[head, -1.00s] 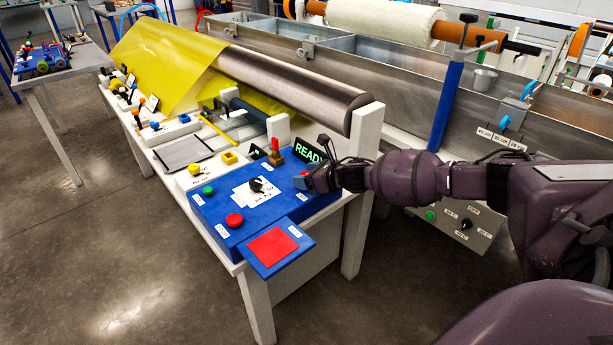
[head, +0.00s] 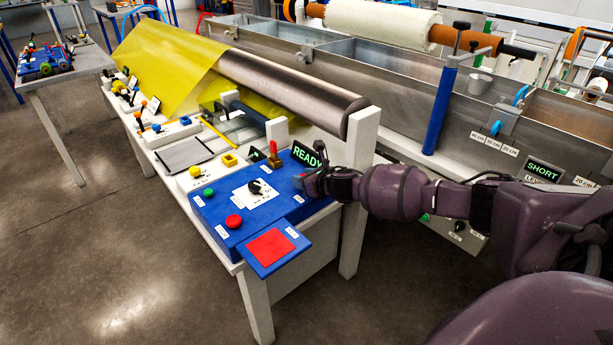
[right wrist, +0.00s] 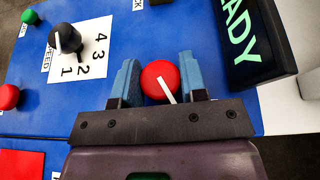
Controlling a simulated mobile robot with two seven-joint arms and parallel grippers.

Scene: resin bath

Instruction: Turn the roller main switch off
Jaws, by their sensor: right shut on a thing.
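A round red knob (right wrist: 160,80) with a white pointer line sits on the blue control panel (right wrist: 90,105). In the right wrist view its pointer slants toward the lower right. My right gripper (right wrist: 160,85) has its two blue fingers on either side of this knob and is shut on it. In the head view my right gripper (head: 306,182) reaches the panel's right end from the right and mostly hides the knob. A green READY display (head: 306,155) is lit just behind it. My left gripper is not in view.
The panel also carries a black dial (head: 257,187) numbered 1 to 4, a green button (head: 208,191), a red button (head: 234,221) and a red lever (head: 273,150). A red pad (head: 270,246) juts out in front. A white post (head: 358,190) stands close by the gripper.

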